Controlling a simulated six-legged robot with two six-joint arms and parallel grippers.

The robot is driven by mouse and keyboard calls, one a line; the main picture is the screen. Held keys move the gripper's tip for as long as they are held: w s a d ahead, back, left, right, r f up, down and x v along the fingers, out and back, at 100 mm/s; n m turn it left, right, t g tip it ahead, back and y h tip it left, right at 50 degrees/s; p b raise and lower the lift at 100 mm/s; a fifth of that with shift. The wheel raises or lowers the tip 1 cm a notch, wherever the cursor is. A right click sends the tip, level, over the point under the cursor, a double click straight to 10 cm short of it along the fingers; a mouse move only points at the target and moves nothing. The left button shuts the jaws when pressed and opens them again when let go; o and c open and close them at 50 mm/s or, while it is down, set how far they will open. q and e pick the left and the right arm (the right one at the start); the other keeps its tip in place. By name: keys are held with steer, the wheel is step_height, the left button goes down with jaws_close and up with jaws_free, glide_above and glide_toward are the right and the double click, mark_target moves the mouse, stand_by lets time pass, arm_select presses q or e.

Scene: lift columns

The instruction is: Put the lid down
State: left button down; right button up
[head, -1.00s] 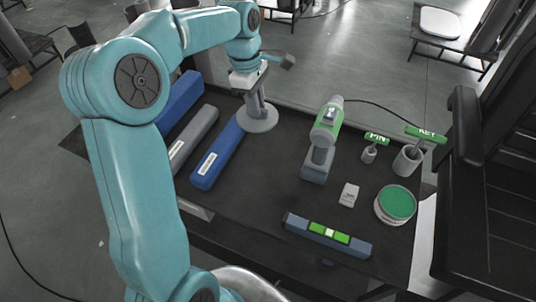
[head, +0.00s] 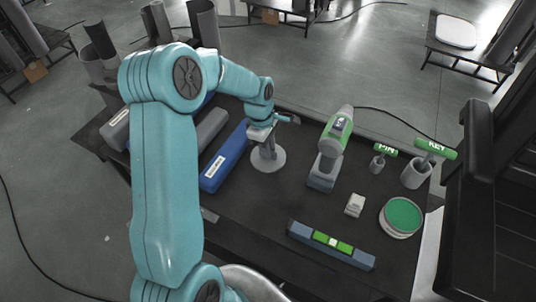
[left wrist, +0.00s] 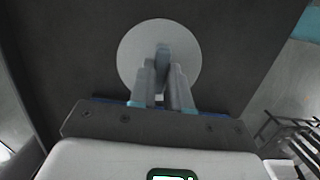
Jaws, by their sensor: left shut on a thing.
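The lid (head: 277,163) is a flat grey disc with an upright handle in its middle. In the head view it is level, over the dark table between the blue bar and the green drill. My left gripper (head: 266,143) is above it, fingers downward, shut on the handle. I cannot tell whether the disc touches the table or hangs just above it. In the left wrist view the lid (left wrist: 133,53) shows as a pale disc beyond my left gripper (left wrist: 161,75), whose fingers enclose the handle. My right gripper is not in view.
The dark table (head: 275,204) is bare in front of the lid. The blue bar (head: 224,158) is close left, the drill (head: 332,150) right. Further right are a small white box (head: 355,205), a green-topped round tin (head: 404,214) and cups with PIN and KEY tools. A level (head: 331,243) lies near the front.

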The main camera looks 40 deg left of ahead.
arm_select(q)
step_height(320, 180, down, 4)
steer(key=shift+w+f, duration=0.15)
steer(key=shift+f, duration=0.1)
steer(key=shift+s+r, duration=0.1)
steer(key=shift+s, duration=0.15)
steer(key=shift+f, duration=0.2)
steer(key=c, duration=1.1)
jaws_free()
steer(key=shift+w, duration=0.2)
steer(key=shift+s+r, duration=0.1)
steer(key=shift+r, duration=0.1)
